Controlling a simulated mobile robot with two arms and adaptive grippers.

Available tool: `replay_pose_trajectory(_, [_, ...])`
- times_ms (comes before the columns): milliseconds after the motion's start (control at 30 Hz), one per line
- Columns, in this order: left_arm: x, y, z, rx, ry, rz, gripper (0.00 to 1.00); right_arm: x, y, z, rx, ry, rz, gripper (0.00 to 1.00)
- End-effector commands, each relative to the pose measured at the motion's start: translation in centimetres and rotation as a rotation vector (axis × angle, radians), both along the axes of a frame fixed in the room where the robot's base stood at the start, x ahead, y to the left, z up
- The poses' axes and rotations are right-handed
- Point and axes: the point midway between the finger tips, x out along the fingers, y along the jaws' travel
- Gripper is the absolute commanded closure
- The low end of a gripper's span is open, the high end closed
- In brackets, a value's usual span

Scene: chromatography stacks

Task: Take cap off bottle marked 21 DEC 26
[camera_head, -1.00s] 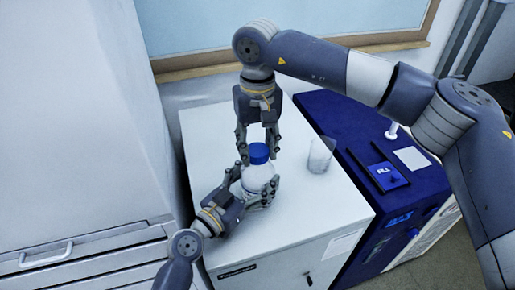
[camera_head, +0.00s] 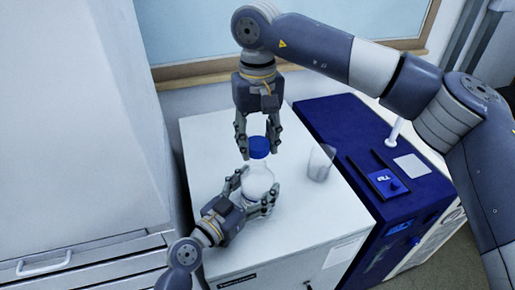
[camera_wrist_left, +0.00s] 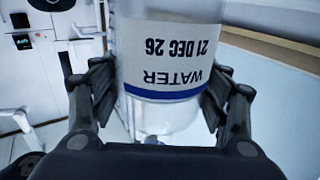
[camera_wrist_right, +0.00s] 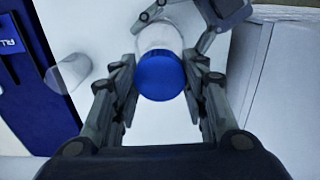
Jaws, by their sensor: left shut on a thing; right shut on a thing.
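The clear bottle (camera_head: 258,181) stands upright on the white cabinet top. Its white label (camera_wrist_left: 170,55) reads WATER and 21 DEC 26, upside down in the left wrist view. My left gripper (camera_head: 251,192) is shut on the bottle's body from the front left, with a finger on each side. The blue cap (camera_head: 259,147) is at the top of the bottle and also shows in the right wrist view (camera_wrist_right: 160,77). My right gripper (camera_head: 259,152) points down from above and is shut on the cap. I cannot tell whether the cap is loose on the neck.
An empty clear beaker (camera_head: 321,162) stands on the white cabinet top (camera_head: 308,214), right of the bottle. A dark blue instrument (camera_head: 335,120) adjoins the cabinet on the right. A tall white unit (camera_head: 75,130) is close on the left, and a wall is behind.

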Motion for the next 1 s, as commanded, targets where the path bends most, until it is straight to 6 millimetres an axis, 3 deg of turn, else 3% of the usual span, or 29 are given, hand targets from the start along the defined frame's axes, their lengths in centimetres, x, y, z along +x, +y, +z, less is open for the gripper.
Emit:
replay_pose_trajectory(267, [0.0,0.0,-0.2,0.002,0.003,-0.001,0.97,0.0,0.0,0.8,0.000,0.001,0.001,0.88])
replay_pose_trajectory(300, [0.0,0.0,-0.2,0.002,0.003,-0.001,0.24,0.0,0.0,0.8,0.000,0.001,0.001,0.88])
replay_pose_trajectory(400, [0.0,0.0,-0.2,0.002,0.002,0.000,0.07,0.0,0.0,0.8,0.000,0.001,0.001,0.88])
replay_pose_trajectory(800, [-0.1,0.1,-0.1,0.001,0.001,0.000,0.07,0.0,0.0,0.8,0.000,0.001,0.001,0.88])
replay_pose_trajectory(1000, [-1.5,1.2,-0.2,0.005,0.001,0.000,0.07,0.0,0.0,0.8,0.000,0.001,0.001,0.88])
